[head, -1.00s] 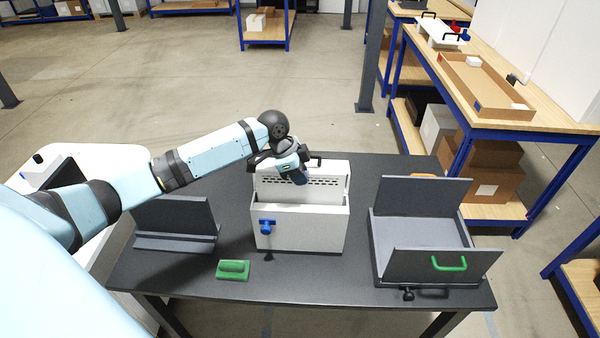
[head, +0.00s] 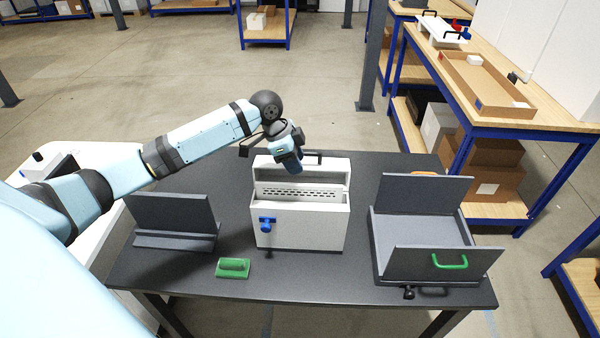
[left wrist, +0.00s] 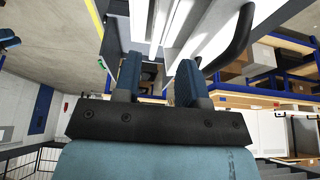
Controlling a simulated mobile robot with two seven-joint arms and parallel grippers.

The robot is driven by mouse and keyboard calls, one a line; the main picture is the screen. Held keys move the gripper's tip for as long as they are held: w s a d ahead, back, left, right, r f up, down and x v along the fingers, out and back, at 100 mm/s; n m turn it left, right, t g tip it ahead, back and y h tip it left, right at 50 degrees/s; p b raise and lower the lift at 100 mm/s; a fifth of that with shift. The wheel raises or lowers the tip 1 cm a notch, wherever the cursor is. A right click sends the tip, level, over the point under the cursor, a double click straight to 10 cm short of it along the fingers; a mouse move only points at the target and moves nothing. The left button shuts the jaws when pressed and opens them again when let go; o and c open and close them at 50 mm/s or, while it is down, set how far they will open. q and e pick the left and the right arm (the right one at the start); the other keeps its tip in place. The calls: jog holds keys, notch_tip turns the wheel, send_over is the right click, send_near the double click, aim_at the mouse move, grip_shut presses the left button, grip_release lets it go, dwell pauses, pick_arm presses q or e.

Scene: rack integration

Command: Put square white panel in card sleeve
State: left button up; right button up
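A white box-like sleeve (head: 298,228) with a blue knob (head: 267,224) stands upright in the middle of the dark table. A white panel (head: 328,172) with a black handle (head: 313,155) on its top edge stands at the back of it. A slotted strip (head: 300,193) shows low between panel and front wall; I cannot tell how deep the panel sits. My left gripper (head: 291,168) is over the panel's top left part. In the left wrist view its fingers (left wrist: 158,82) are apart and look empty, with the black handle (left wrist: 238,38) off to their right. My right gripper is not in view.
A grey open box (head: 430,262) with a green handle fills the right. A wooden bench (head: 565,118) behind right carries a cardboard tray (head: 452,75).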

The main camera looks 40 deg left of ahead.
pick_arm(q)
jog(key=v, duration=0.8)
jog(key=s+d+f+n+t+h, duration=0.15)
jog(key=s+d+f, duration=0.25)
jog(key=d+f, duration=0.5)
jog(key=s+d+f+n+t+y, duration=0.1)
jog(key=s+d+f+n+t, duration=0.3)
jog(key=f, duration=0.9)
jog(key=s+d+f+n+t, duration=0.1)
jog(key=s+d+f, duration=0.1)
jog(key=s, duration=0.3)
jog(key=s+d+f+n+t+y, duration=0.1)
jog(key=s+d+f, duration=0.2)
jog(key=s, duration=0.3)
jog(key=s+d+f+n+t, duration=0.1)
jog(key=s+d+f, duration=0.2)
jog(key=s, duration=0.2)
jog(key=shift+s+b, duration=0.4)
